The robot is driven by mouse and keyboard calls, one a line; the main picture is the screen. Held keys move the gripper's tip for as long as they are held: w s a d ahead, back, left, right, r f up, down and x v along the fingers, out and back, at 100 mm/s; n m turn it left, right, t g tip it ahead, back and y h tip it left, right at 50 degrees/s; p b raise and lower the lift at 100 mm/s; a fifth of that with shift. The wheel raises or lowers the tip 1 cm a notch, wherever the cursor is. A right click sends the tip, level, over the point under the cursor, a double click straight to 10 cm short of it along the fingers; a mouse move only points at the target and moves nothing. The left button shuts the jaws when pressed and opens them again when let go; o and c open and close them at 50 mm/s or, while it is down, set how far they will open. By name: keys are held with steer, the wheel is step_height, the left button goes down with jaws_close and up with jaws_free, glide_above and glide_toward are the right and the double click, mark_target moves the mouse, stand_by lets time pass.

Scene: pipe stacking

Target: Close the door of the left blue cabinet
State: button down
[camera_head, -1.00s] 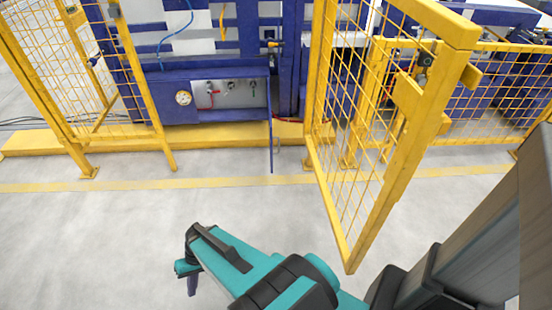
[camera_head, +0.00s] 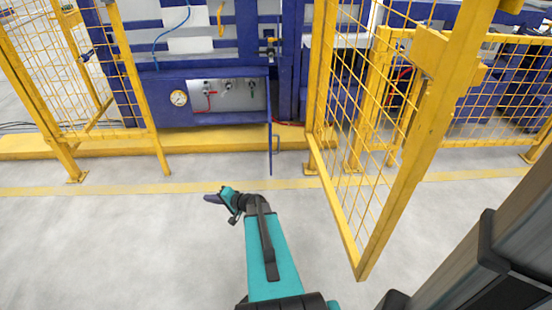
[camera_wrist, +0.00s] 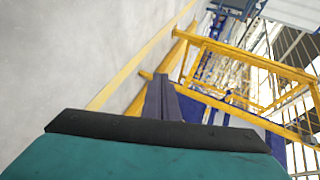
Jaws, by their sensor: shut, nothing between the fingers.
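The left blue cabinet (camera_head: 165,90) stands at the back, with a pressure gauge and valves showing inside its open front. Its blue door (camera_head: 270,135) stands open at the right side of the opening and sticks out toward me, seen nearly edge-on. A small handle shows beside the door near its lower part. My gripper (camera_head: 211,198) is in front of the cabinet, left of the door and apart from it, pointing left. In the wrist view its dark fingers (camera_wrist: 162,98) are together and empty.
A yellow mesh gate (camera_head: 345,215) stands open just right of the cabinet door. Another yellow mesh fence (camera_head: 150,120) stands at the left. A yellow floor beam (camera_head: 200,138) runs below the cabinet. The grey floor at the left front is clear.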

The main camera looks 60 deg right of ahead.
steer(key=s+d+m+h+b, duration=0.3)
steer(key=s+d, duration=0.3)
steer(key=d, duration=0.5)
steer(key=s+d+r+m+h+b, duration=0.1)
steer(key=s+d+m+h+b, duration=0.2)
steer(key=d, duration=0.9)
steer(key=s+d+r+m+h+b, duration=0.1)
steer(key=s+d+m+h+b, duration=0.2)
steer(key=s+d+h, duration=0.4)
steer(key=s+d+m, duration=0.1)
steer(key=s+d, duration=0.2)
steer(key=d, duration=0.2)
steer(key=shift+r+m+b, duration=0.25)
steer(key=shift+m+b, duration=0.05)
steer(key=shift+m, duration=0.1)
steer(key=shift+w+d, duration=0.15)
steer(key=shift+d, duration=0.05)
steer(key=w+d+b, duration=0.4)
steer(key=w, duration=0.6)
steer(key=shift+w, duration=0.35)
